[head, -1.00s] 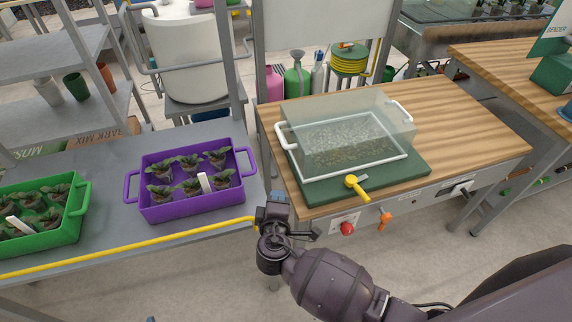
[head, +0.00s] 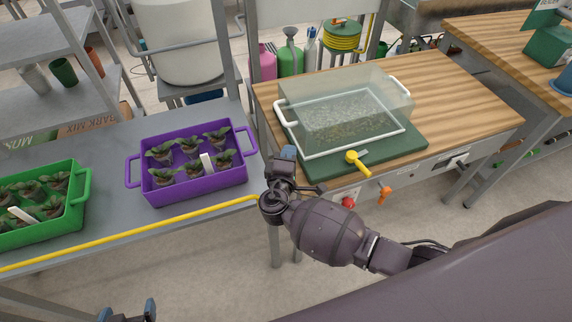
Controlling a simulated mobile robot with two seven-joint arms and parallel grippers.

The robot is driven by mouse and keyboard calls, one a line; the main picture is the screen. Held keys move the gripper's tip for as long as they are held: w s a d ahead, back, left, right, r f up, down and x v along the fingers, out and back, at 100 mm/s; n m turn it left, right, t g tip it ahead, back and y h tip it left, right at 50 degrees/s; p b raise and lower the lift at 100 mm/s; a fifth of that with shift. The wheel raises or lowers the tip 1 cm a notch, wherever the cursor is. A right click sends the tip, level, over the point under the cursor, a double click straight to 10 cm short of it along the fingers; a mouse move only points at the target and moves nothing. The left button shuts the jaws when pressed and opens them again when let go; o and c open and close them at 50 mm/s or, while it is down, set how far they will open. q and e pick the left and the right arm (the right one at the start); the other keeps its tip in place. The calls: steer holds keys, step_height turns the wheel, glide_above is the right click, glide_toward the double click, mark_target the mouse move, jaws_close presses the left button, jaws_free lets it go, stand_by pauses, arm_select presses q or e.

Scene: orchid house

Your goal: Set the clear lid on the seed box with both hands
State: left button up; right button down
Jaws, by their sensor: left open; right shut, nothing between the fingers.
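A see-through box shape (head: 376,97) with white handles at its left and right ends stands on a green board (head: 410,145) on the wooden bench. A white rim (head: 356,144) runs around its lower part, and grainy grey-brown filling shows through the walls. I cannot tell clearly where the clear lid ends and the seed box begins. My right gripper (head: 283,156) is shut and empty at the bench's left front corner, left of the board and apart from the handles. My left gripper (head: 128,311) is open at the bottom edge, mostly cut off, far from the box.
A yellow lever (head: 357,161) sits at the board's front edge. An orange valve (head: 383,194) and a red knob (head: 348,202) stick out below. A purple crate (head: 195,194) and a green crate (head: 40,233) of seedlings stand on the grey table. The bench is clear to the right.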

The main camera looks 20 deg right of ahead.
mark_target(311, 134)
steer(key=shift+w+d+p, duration=0.1)
steer(key=shift+w+d, duration=0.4)
steer(key=shift+d, duration=0.3)
steer(key=shift+w+d+p, duration=0.15)
steer(key=shift+w+d, duration=0.4)
steer(key=shift+d, duration=0.3)
steer(key=shift+w+d+p, duration=0.1)
steer(key=shift+w+d, duration=0.4)
steer(key=shift+d, duration=0.3)
steer(key=shift+w+d+b, duration=0.2)
steer(key=shift+d, duration=0.55)
steer(key=shift+w+d+b, duration=0.15)
steer(key=shift+w+d, duration=0.05)
steer(key=shift+d, duration=0.5)
steer(key=shift+a, duration=0.15)
